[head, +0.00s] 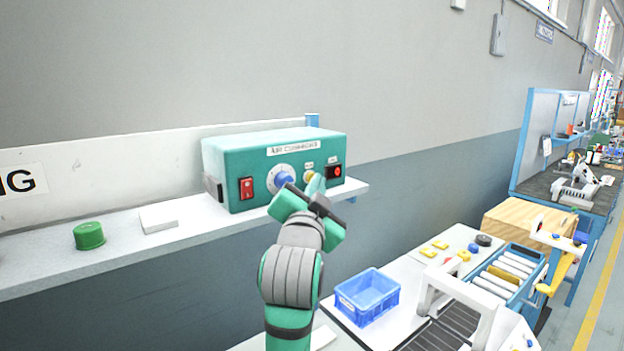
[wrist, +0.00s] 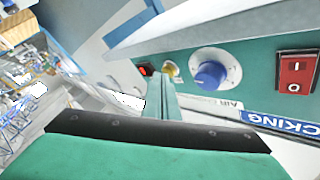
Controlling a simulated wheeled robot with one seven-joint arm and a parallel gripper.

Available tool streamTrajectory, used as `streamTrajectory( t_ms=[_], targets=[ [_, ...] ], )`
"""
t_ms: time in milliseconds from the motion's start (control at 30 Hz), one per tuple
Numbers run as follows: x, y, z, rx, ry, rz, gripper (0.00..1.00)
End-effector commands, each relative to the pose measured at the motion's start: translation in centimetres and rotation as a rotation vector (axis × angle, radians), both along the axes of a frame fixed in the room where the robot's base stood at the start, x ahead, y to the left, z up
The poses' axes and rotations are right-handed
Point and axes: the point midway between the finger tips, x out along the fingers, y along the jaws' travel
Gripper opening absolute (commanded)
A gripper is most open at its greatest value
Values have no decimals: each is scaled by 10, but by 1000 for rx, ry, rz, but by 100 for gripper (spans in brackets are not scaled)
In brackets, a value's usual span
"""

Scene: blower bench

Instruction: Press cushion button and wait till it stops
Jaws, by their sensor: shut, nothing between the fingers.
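The teal air cushion machine (head: 230,159) stands on a grey shelf. Its front has a red rocker switch (head: 246,188), a blue knob (head: 284,180), a small yellow button (head: 309,177) and a black panel with a red light (head: 336,172). My gripper (head: 316,184) is shut and empty, its fingertips right by the yellow button and partly covering it. In the wrist view the teal fingers (wrist: 164,92) point at the panel just below the yellow button (wrist: 170,69). I cannot tell whether they touch it.
A green cap (head: 89,236) and a white block (head: 158,218) lie on the shelf (head: 60,268) to the left. Below right are a blue bin (head: 367,297), a roller conveyor (head: 505,272) and a wooden box (head: 520,222). The wall is close behind the machine.

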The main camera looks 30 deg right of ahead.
Motion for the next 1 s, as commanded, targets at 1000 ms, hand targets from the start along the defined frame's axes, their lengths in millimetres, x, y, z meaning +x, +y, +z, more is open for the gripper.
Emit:
streamTrajectory(
  t_ms=[1000],
  targets=[
    [-9, 3, 0, 0, -1, 6, 0]
  ],
)
